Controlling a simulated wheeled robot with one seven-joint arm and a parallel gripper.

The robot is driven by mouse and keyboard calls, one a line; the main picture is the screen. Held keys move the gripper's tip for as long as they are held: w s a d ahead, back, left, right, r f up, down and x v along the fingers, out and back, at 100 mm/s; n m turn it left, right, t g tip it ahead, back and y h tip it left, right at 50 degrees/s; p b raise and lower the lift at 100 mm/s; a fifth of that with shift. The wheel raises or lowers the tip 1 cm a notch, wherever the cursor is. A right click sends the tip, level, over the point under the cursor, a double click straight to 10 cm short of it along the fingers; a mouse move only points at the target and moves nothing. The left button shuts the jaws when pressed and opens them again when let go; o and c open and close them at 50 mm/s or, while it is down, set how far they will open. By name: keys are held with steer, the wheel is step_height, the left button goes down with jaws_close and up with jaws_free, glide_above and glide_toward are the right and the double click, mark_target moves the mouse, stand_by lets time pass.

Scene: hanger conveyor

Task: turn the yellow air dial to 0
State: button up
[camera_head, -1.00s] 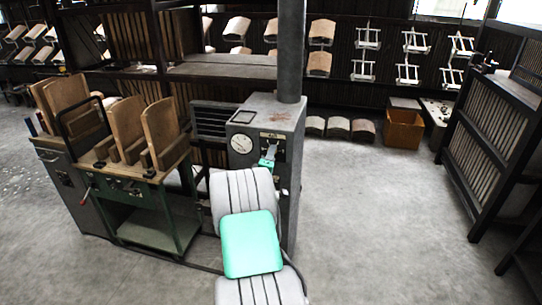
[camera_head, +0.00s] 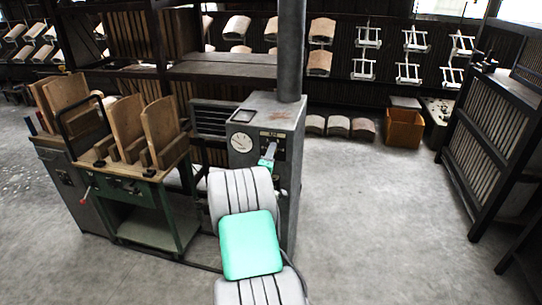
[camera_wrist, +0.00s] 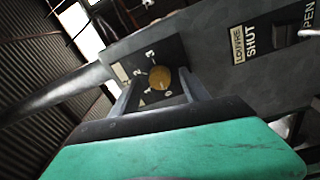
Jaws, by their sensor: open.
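The yellow air dial (camera_wrist: 160,77) is a round knob on a dark plate in the wrist view. White numbers ring it, with a 3 and a 2 readable at its upper left; where its pointer stands I cannot tell. My gripper (camera_wrist: 157,92) is open, with one finger to the left of the dial and the other to its right. Whether either finger touches the knob is unclear. In the head view my gripper (camera_head: 268,161) is at the front of the grey cabinet (camera_head: 243,176), and the dial is not discernible there.
A "LOUVRE SHUT" label (camera_wrist: 246,42) lies right of the dial. A round white gauge (camera_head: 240,143) is on the cabinet front, left of my gripper. A green-framed bench (camera_head: 140,190) with wooden boards stands to the left.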

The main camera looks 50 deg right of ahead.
steer(key=b+v, duration=0.1)
steer(key=v, duration=0.6)
steer(key=shift+f, duration=0.1)
